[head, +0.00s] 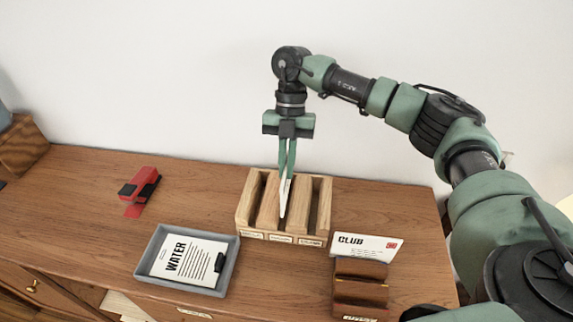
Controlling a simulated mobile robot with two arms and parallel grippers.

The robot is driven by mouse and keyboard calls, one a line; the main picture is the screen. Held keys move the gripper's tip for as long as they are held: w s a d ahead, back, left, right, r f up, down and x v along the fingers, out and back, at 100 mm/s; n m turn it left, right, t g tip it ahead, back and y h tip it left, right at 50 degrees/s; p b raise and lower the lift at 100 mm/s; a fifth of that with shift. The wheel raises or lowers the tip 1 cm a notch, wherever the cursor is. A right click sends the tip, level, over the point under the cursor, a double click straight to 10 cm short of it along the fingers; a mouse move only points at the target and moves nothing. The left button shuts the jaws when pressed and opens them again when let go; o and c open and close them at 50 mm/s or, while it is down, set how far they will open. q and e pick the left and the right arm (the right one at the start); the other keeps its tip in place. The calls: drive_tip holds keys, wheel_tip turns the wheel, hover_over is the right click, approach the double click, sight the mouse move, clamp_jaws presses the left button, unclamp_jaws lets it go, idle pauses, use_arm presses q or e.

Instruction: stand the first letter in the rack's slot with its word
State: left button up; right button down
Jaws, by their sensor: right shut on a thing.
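My right gripper (286,172) is above the wooden rack, pointing down and shut on a thin white letter (284,200). The letter is seen almost edge-on, roughly upright, so its word is hidden. Its lower part overlaps the rack's middle slot in the picture; I cannot tell how deep it sits. The light wooden rack (242,212) has three slots, with small labels along its front that are too small to read. Another letter, marked CLUB (366,246), stands in a dark wooden holder (360,291) at the right front. My left gripper is not in view.
A grey tray (232,258) with a WATER sheet (185,258) and a black object lies left of the rack. A red and black stapler-like object (140,187) lies further left. The white wall is behind. The desk between stapler and rack is clear.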

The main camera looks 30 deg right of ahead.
drive_tip(key=shift+a+r, duration=0.1)
idle(0.6)
drive_tip(key=shift+f, duration=0.9)
drive_tip(key=shift+f+b, duration=0.35)
drive_tip(key=shift+b, duration=0.05)
drive_tip(key=shift+f+b, duration=0.35)
drive_tip(key=shift+f, duration=0.45)
drive_tip(key=shift+f, duration=0.15)
drive_tip(key=shift+f+b, duration=0.75)
drive_tip(key=shift+f, duration=0.75)
drive_tip(key=shift+f, duration=0.15)
